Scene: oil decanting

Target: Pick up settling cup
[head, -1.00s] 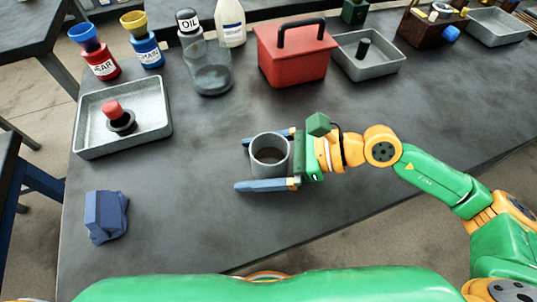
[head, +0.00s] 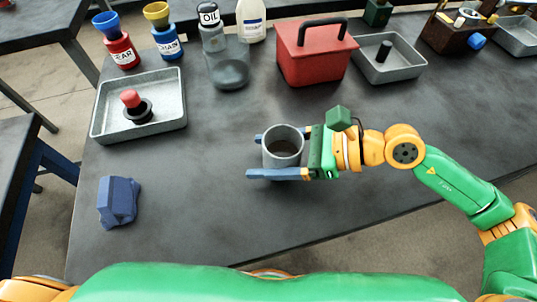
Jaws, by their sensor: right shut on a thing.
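The settling cup (head: 283,149) is a grey metal cup with dark liquid inside, upright near the middle of the table in the head view. My right gripper (head: 268,156) comes in from the right with its two blue fingers on either side of the cup. It is shut on the cup. I cannot tell whether the cup's base still touches the table. The far finger is partly hidden behind the cup. My left gripper is not in view.
A metal tray (head: 165,126) holding a red-knobbed black piece stands at left. A blue cloth (head: 118,202) lies front left. A glass jar (head: 230,72), bottles, a red toolbox (head: 312,62) and another tray (head: 410,68) line the back. Table around the cup is clear.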

